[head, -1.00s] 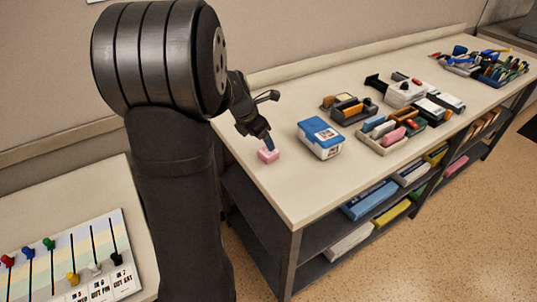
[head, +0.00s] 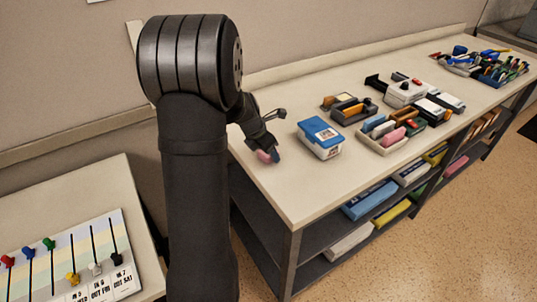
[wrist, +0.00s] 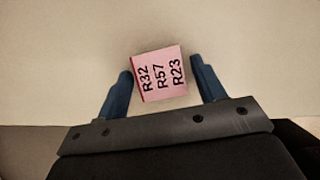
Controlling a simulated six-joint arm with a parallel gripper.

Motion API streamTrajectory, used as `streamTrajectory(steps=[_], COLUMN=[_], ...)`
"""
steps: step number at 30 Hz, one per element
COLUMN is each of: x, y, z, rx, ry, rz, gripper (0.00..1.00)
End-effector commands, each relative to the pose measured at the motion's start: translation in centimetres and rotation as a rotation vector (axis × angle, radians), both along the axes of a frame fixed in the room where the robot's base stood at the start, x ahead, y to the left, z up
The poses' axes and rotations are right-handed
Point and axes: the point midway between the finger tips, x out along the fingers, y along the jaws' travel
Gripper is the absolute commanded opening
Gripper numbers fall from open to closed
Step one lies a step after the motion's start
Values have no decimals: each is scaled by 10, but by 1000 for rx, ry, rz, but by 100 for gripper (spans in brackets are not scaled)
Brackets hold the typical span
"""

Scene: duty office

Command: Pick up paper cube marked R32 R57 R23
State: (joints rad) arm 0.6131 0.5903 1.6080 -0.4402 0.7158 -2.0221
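The pink paper cube (wrist: 160,74) lies on the table and shows its printed face, R32 R57 R23, in the wrist view. It sits slightly turned between the two blue fingers of my gripper (wrist: 164,84). A small gap shows on each side, narrower on the left, so the fingers are open around it. In the head view my gripper (head: 268,156) is low over the table's near left end, and the pink cube (head: 263,156) is partly hidden by it.
A white box with a blue lid (head: 320,138) stands just right of my gripper. Trays of stationery (head: 395,143) lie further right along the table (head: 290,188). The table's front edge is close by. A board with coloured pegs (head: 75,262) lies at the lower left.

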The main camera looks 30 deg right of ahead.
Motion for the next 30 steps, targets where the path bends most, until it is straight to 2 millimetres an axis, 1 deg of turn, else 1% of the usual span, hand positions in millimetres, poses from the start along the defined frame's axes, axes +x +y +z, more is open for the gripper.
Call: streamTrajectory(steps=[1,5,6,13,17,20,23,25,27,30], x=[0,0,0,0,0,0,0,0,-19,-40], y=[0,0,0,0,0,0,0,0,-7,-15], z=[0,0,0,1,6,15,31,46,53,67], rx=[0,0,0,0,-1,-1,-2,-2,-1,-2], ry=[0,0,0,0,-1,-2,-3,-4,-2,-3], rz=[0,0,0,0,-1,-2,-1,-2,-7,-6], gripper=[53,28,24,24,24,24,24,24,24,24])
